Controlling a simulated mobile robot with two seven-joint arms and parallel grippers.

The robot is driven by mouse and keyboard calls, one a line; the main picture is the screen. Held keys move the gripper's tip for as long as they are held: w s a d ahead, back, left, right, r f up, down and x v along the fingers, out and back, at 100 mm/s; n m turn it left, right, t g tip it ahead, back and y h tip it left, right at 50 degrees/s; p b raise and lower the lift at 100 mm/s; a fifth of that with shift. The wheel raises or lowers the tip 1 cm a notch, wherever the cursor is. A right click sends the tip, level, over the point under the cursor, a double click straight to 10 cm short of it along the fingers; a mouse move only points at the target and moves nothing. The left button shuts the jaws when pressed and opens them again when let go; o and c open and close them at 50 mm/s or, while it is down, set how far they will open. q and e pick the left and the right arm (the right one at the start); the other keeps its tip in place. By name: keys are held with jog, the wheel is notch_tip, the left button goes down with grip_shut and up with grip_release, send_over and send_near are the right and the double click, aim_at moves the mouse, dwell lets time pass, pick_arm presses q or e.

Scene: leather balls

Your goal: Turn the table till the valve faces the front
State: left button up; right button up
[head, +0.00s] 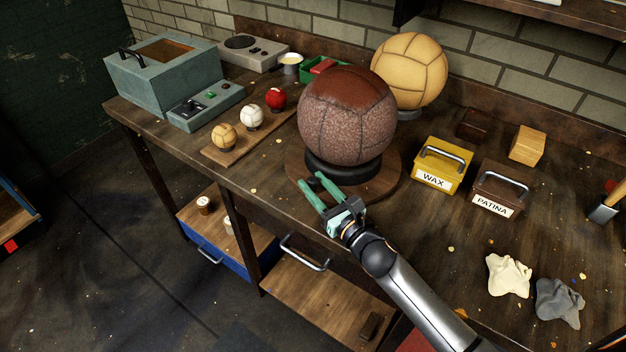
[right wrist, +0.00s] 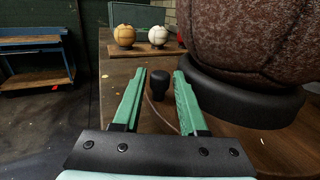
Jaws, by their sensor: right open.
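A large brown leather ball (head: 347,116), smooth on top and pebbled below, sits in a black ring (head: 343,168) on a round wooden turntable (head: 387,186). The ball's lower part also shows in the right wrist view (right wrist: 255,40). I cannot make out a valve on the ball. My right gripper (head: 312,183), with green fingers, is open at the turntable's front left edge. In the right wrist view, a black knob (right wrist: 160,80) stands between the open fingers (right wrist: 160,73), with gaps visible on both sides. My left gripper is not in view.
Three small balls stand on a wooden strip (head: 221,152) to the left. A tan ball (head: 409,70) is behind. A yellow wax box (head: 441,165) and a brown patina box (head: 499,188) stand to the right. Cloths (head: 509,276) lie at the front right.

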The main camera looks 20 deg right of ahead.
jog(key=shift+w+a, duration=0.2)
jog(key=shift+w, duration=0.35)
grip_shut()
dwell(1.1)
